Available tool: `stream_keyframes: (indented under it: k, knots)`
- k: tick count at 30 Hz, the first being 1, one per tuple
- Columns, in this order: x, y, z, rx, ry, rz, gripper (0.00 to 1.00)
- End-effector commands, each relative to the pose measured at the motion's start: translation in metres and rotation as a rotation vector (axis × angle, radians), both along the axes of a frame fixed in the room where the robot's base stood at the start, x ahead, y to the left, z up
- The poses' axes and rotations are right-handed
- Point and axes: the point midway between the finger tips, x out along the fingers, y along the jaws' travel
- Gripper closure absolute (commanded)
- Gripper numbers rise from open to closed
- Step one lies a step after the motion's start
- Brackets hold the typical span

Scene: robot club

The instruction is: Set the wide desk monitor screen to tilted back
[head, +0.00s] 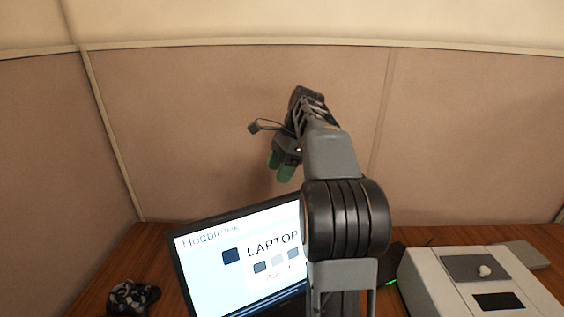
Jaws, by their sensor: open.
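The wide desk monitor (210,279) stands on the wooden desk at lower centre, its lit screen facing me and showing the word "LAPTOP". My arm covers its right part, and the picture's bottom edge cuts off its lower part, so its stand is hidden. Its top edge slopes up to the right in the picture. I cannot tell its exact tilt. My gripper (281,165) has green fingertips pointing down. It is open and empty, and appears above the monitor's top edge, apart from it.
A dark patterned object (133,298) lies on the desk at left. At right stands a pale box (431,287) with a knob, with a flat grey item (524,254) behind it. A dark device with a green light (391,272) is partly hidden by my arm. Partition walls (180,120) enclose the desk.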

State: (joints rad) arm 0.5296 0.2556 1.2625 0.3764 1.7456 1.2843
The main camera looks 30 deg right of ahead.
Motion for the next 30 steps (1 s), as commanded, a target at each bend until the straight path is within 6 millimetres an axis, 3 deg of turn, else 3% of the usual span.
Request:
stream_keyframes:
  k: [7,24,27,30]
  knots:
    - [-0.001,-0.007,0.016,0.0,-0.001,-0.001,0.38]
    - [-0.001,-0.007,0.017,0.0,0.0,0.001,0.38]
    - [-0.003,-0.001,0.017,-0.013,-0.016,0.029,0.38]
    - [-0.01,0.018,0.015,-0.058,-0.064,0.126,0.38]
